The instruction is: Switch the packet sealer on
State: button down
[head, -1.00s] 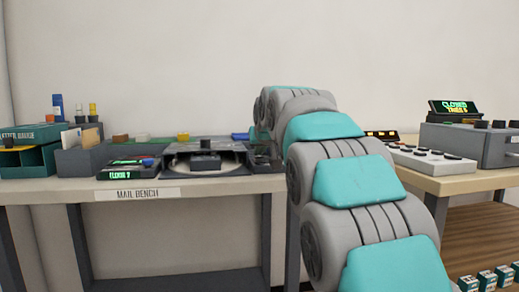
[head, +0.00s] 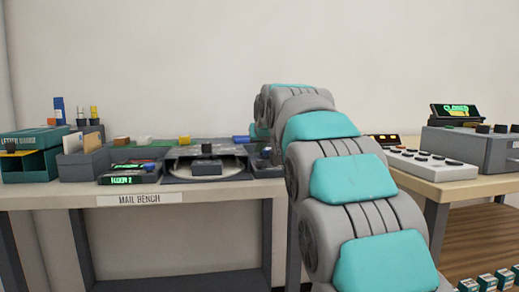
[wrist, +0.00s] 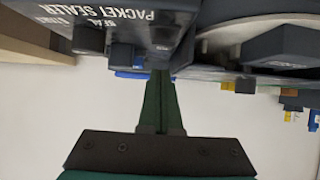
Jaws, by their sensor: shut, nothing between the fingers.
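The packet sealer (wrist: 100,22) is a dark blue-grey box with white lettering, upside down at the top left of the wrist view. A small dark block (wrist: 122,55) and the word SEAL are on its face. In the head view only a dark part (head: 264,163) shows at the right end of the mail bench, mostly hidden by my arm. My gripper (wrist: 162,75) is shut and empty, its fingertips close to the sealer's right end in the wrist view. I cannot tell whether they touch it. In the head view my arm hides the gripper.
A machine with a round pale plate (head: 240,168) is just left of the sealer on the mail bench (head: 230,189). Left of it stand a small green display (head: 130,179) and letter trays (head: 35,160). A second table at right holds a white button panel (head: 425,164).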

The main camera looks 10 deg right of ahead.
aim_at(260, 161)
notch_tip(260, 161, up, 4)
jog(key=shift+f+p, duration=0.25)
jog(key=shift+p, duration=0.65)
jog(key=w+r+v, duration=0.1)
jog(key=v, duration=0.8)
jog(key=shift+s+r, duration=0.15)
jog(key=shift+r, duration=0.25)
jog(key=s+f+g+p, duration=0.1)
jog(key=s+f+g, duration=0.3)
jog(key=s+f, duration=0.6)
jog(key=s+f+g+p, duration=0.1)
jog(key=s+f+g, duration=0.4)
jog(key=s+f, duration=1)
jog(key=s+f+g+p, duration=0.2)
jog(key=s+f+g, duration=0.2)
jog(key=s+f, duration=1.2)
jog(key=s, duration=0.5)
jog(key=shift+s+d+g, duration=0.15)
jog(key=shift+s+g, duration=0.25)
